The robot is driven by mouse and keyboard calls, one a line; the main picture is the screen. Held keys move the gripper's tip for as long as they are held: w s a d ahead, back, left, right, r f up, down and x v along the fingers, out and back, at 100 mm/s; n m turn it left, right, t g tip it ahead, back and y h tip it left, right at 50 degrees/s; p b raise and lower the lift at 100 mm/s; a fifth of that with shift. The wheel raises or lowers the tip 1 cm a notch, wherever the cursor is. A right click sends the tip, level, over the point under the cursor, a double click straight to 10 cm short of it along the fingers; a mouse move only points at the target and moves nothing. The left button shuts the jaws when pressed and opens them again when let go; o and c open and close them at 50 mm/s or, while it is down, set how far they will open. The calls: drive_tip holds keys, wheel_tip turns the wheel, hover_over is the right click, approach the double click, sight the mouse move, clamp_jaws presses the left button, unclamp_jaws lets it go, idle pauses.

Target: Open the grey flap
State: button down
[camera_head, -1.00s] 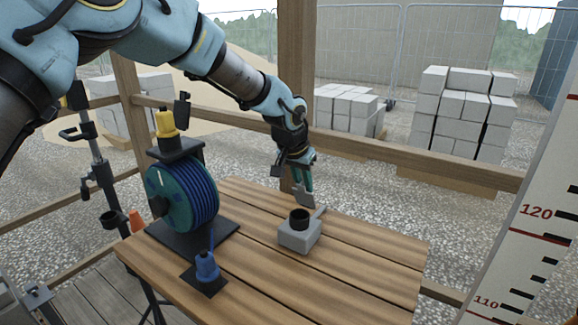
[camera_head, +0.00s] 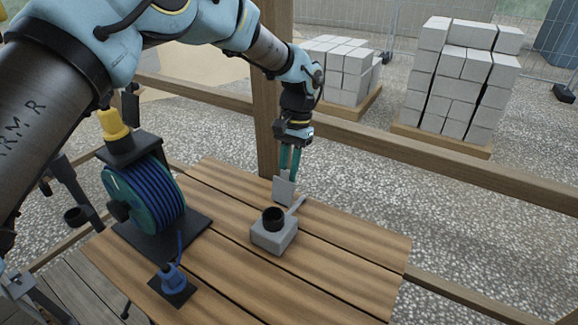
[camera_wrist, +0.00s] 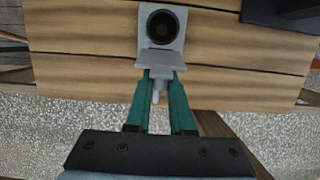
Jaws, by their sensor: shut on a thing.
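The grey flap (camera_head: 284,190) is a flat plate raised at the far side of a small grey box (camera_head: 273,237). The box sits on the wooden table and has a round black opening (camera_head: 274,217) on top, uncovered by the flap. A thin grey bar (camera_head: 297,204) sticks out beside the box. My gripper (camera_head: 288,176) points down with its teal fingers shut on the flap. In the wrist view, the flap (camera_wrist: 160,61) lies at the fingertips, beside the box's round opening (camera_wrist: 162,27). The exact contact is partly hidden.
A blue cable reel (camera_head: 150,198) on a dark base stands left on the table (camera_head: 340,262). A small blue item (camera_head: 171,278) on a black plate is at the front. A wooden post (camera_head: 266,120) and rail are behind my gripper. The table's right side is clear.

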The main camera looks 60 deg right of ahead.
drive_tip(key=shift+f, duration=0.2)
drive_tip(key=c, duration=0.8)
unclamp_jaws()
drive_tip(key=shift+o, duration=0.2)
drive_tip(key=shift+r, duration=0.1)
drive_tip(key=b+v, duration=0.3)
drive_tip(key=v, duration=0.7)
drive_tip(key=shift+d+r+b, duration=0.2)
drive_tip(key=shift+r+b, duration=0.1)
drive_tip(key=shift+r, duration=0.05)
drive_tip(key=shift+a, duration=0.1)
